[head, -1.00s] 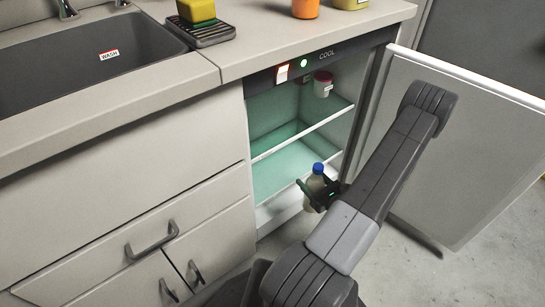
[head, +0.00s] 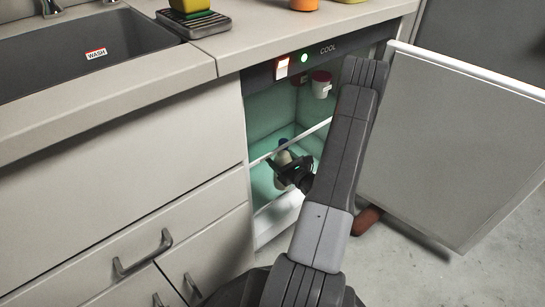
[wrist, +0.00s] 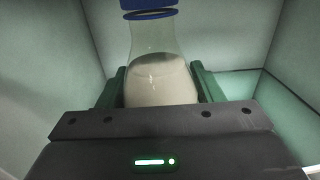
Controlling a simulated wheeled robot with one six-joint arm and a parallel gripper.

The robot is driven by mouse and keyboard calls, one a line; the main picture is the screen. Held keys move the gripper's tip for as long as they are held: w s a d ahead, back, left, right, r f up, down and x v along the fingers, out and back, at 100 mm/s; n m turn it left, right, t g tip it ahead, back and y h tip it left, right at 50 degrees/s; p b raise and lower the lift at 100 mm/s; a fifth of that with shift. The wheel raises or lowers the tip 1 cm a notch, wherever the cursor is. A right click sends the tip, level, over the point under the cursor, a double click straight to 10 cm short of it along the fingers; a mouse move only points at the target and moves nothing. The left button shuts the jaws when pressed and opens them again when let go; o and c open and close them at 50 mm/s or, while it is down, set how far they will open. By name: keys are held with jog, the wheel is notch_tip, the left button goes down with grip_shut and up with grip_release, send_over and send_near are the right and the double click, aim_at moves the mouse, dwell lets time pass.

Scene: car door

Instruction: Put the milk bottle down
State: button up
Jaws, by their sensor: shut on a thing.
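The milk bottle (wrist: 160,72) is clear with a blue cap and pale milk inside. In the wrist view it stands upright between the two green fingers of my gripper (wrist: 158,88), which is shut on it. In the head view the bottle (head: 283,158) and my gripper (head: 282,172) are in the lower part of the open cooler (head: 258,195), below the shelf edge. The bottle's base is hidden, so I cannot tell whether it touches the cooler floor.
The cooler door (head: 450,150) stands open on the right. The shelf's front edge (head: 262,157) runs close to my gripper. Drawers (head: 120,180) are on the left, and a sink (head: 90,50) is above them.

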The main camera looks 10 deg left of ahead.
jog(key=shift+w+a, duration=0.35)
jog(key=shift+a, duration=0.05)
jog(key=shift+w+a+f+b, duration=0.35)
jog(key=shift+w+a+b, duration=0.2)
jog(key=shift+a, duration=0.05)
jog(key=shift+w+a+f+b, duration=0.35)
jog(key=shift+w+a+b, duration=0.15)
jog(key=shift+a, duration=0.1)
jog(key=shift+f, duration=0.1)
jog(key=o, duration=1.4)
jog(key=p+v, duration=0.3)
jog(key=v, duration=0.9)
jog(key=shift+p, duration=0.35)
